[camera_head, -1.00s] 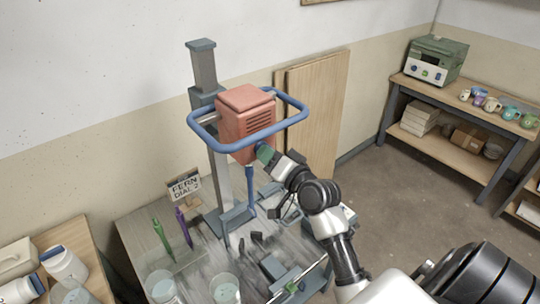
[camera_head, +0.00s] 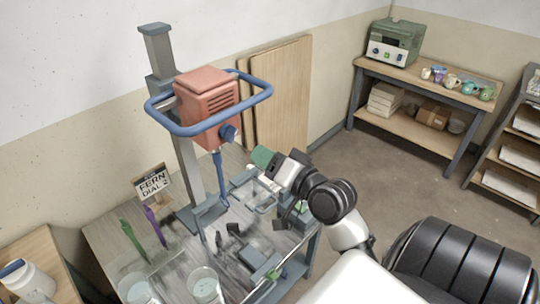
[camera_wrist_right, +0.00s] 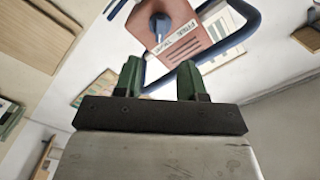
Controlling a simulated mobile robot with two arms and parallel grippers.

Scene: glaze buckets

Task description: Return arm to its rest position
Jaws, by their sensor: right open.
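My right arm comes in from the lower right of the head view. Its gripper (camera_head: 262,157) has green fingertips and is to the right of and below the blue knob (camera_head: 229,132) on the red mixer head (camera_head: 208,88), clear of it. In the right wrist view the two green fingers (camera_wrist_right: 160,80) stand apart with nothing between them. The mixer head (camera_wrist_right: 170,22) and its knob (camera_wrist_right: 160,26) show beyond the fingertips. My left gripper does not show in either view.
A blue guard rail (camera_head: 262,98) surrounds the mixer head on a grey column (camera_head: 186,150). The worktable (camera_head: 105,240) holds buckets (camera_head: 204,285), a sign (camera_head: 152,184) and green and purple tools. A shelf (camera_head: 420,82) stands back right; the floor between is clear.

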